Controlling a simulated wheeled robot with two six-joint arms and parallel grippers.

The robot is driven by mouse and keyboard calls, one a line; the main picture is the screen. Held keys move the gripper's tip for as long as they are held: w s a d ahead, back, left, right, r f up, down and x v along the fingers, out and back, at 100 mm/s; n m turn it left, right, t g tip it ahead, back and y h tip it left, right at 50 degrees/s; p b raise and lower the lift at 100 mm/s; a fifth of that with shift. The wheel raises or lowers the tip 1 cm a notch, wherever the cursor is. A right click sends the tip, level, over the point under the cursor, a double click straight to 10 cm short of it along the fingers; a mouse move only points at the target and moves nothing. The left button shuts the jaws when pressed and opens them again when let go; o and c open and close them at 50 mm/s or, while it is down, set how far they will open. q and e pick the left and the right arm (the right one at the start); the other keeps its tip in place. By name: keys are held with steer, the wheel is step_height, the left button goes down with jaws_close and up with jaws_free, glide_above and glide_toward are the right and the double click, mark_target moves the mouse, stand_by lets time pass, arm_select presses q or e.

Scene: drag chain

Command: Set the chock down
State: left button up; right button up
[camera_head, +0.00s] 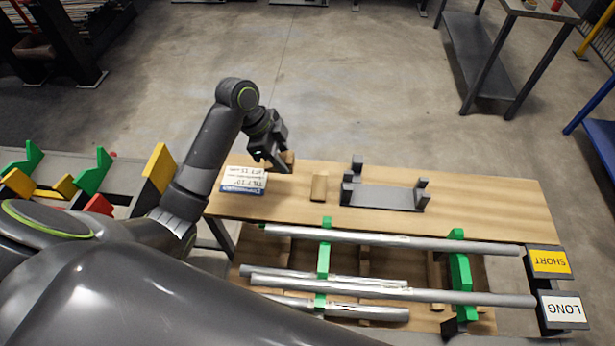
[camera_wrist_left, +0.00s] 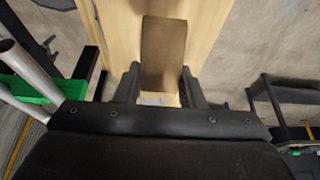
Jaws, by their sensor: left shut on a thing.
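My left gripper (camera_head: 273,160) is shut on a brown wooden chock (camera_head: 288,158) at the left back corner of the wooden table (camera_head: 500,205). In the left wrist view the chock (camera_wrist_left: 163,50) sits between the two fingers (camera_wrist_left: 160,82), with the table top behind it. I cannot tell whether its underside touches the table. A second wooden chock (camera_head: 319,187) lies on the table to the right of the gripper. My right gripper is not in view.
A printed card (camera_head: 244,180) lies just left of the gripper. A grey bracket (camera_head: 385,197) stands right of the second chock. In front, metal tubes (camera_head: 400,240) rest on green supports (camera_head: 323,262), near SHORT (camera_head: 550,262) and LONG (camera_head: 565,308) signs. Bare table lies right of the bracket.

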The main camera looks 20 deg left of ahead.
arm_select(q)
step_height(320, 180, down, 9)
steer(key=shift+r+p, duration=0.1)
steer(key=shift+p, duration=0.25)
steer(key=shift+f, duration=0.2)
steer(key=o, duration=1)
steer(key=b+v, duration=0.1)
steer(key=v, duration=1.1)
steer(key=shift+r, duration=0.2)
